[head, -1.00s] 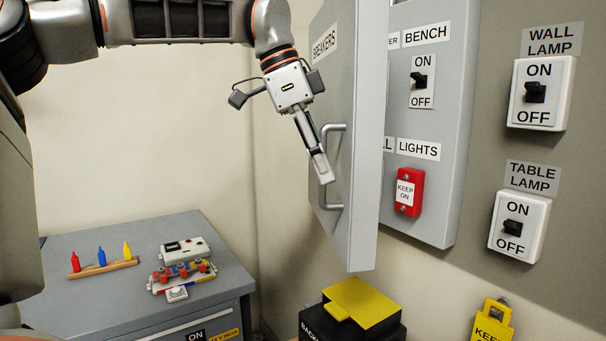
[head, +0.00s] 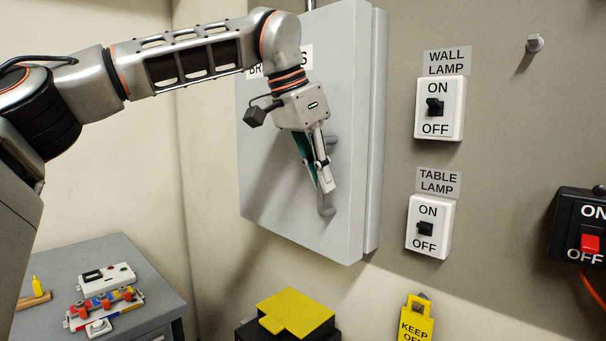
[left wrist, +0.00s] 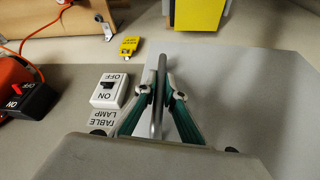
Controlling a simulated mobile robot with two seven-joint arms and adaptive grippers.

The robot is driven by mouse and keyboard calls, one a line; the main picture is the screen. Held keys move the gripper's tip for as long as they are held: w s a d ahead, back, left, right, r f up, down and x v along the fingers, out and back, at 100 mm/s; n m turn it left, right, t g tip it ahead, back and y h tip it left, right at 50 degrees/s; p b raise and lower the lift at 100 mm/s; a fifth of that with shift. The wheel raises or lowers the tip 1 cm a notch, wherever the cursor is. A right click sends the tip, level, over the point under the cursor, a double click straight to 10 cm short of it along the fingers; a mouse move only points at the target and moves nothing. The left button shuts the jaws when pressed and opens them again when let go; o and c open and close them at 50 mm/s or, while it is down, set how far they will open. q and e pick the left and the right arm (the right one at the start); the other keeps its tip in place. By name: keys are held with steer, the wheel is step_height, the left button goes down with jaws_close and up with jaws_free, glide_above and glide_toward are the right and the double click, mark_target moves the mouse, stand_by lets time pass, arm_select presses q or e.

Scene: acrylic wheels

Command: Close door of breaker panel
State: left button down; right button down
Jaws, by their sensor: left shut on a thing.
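The grey breaker panel door (head: 275,185) covers the front of the wall-mounted panel box (head: 377,130) in the head view. The switches inside are hidden. The door looks nearly flush with the box; I cannot tell whether a small gap is left. My left gripper (head: 325,186) is at the door's metal handle (head: 327,208), partly covering it and the BREAKERS label (head: 306,58). In the left wrist view, the green-sided fingers (left wrist: 168,93) are shut around the handle bar (left wrist: 157,118). My right gripper is not in view.
Wall lamp switch (head: 440,108) and table lamp switch (head: 430,227) are on the wall to the right. A yellow-lidded black box (head: 296,312) stands below the door. A grey cabinet (head: 150,290) with small items is at lower left.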

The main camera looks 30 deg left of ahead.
arm_select(q)
steer(key=shift+w+d, duration=0.35)
steer(key=shift+w, duration=0.25)
steer(key=c, duration=2.1)
jaws_free()
steer(key=shift+c, duration=0.2)
steer(key=v, duration=0.7)
steer(key=shift+r, duration=0.2)
steer(key=shift+s, duration=0.1)
